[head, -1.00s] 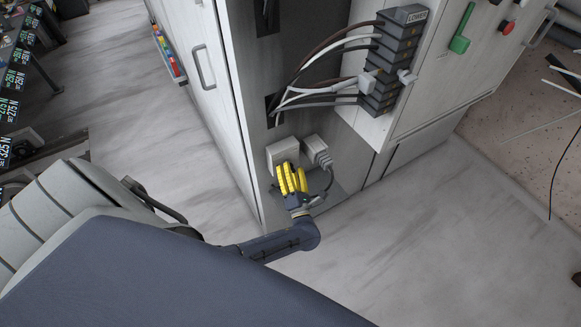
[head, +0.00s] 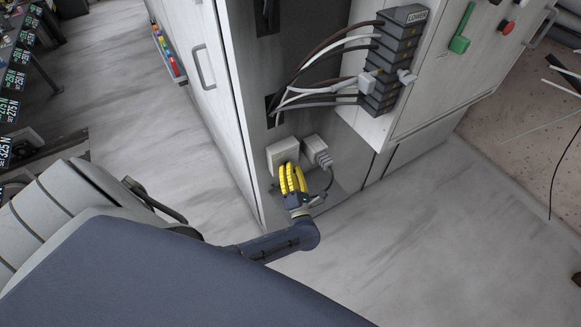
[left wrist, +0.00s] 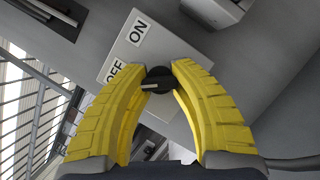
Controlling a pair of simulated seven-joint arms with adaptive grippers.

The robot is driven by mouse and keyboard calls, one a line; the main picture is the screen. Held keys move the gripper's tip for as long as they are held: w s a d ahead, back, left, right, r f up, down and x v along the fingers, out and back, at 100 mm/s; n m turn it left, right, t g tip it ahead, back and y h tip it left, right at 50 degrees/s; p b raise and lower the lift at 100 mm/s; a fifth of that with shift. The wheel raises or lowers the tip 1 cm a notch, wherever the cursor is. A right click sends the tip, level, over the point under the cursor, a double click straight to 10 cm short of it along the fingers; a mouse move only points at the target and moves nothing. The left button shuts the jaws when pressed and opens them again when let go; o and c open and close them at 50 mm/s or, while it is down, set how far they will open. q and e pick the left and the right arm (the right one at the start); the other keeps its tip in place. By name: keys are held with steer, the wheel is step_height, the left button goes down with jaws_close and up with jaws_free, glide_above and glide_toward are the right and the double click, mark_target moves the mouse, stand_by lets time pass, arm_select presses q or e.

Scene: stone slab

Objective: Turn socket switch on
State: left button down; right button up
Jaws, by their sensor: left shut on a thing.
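The socket switch is a pale box (head: 283,151) low on the cabinet's side in the head view. In the left wrist view its face (left wrist: 135,52) carries the labels ON and OFF. Its black rotary knob (left wrist: 158,79) has a pale pointer mark, which points left, toward the OFF label. My left gripper (head: 290,172) has yellow fingers. In the left wrist view the left gripper (left wrist: 160,72) has its fingertips on either side of the knob, shut on it. The head view hides the knob behind the fingers. My right gripper is not in view.
A grey plug and socket (head: 318,151) sit just right of the switch, with a cable hanging down. Above are a dark terminal block (head: 393,60) with several cables, a green handle (head: 461,40) and a red button (head: 507,27). The floor in front is clear.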

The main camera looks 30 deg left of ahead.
arm_select(q)
steer(key=shift+s, duration=0.1)
steer(key=m+h, duration=0.1)
steer(key=m, duration=0.2)
steer(key=shift+m+h, duration=0.3)
steer(key=m+g+h, duration=0.1)
steer(key=m, duration=0.3)
steer(key=m+g+h, duration=0.1)
steer(key=m, duration=0.3)
steer(key=shift+g, duration=0.4)
steer(key=shift+m+g, duration=0.6)
steer(key=shift+m, duration=0.8)
steer(key=c, duration=0.9)
jaws_free()
steer(key=shift+r, duration=0.1)
steer(key=shift+c, duration=0.2)
steer(key=shift+r, duration=5.05)
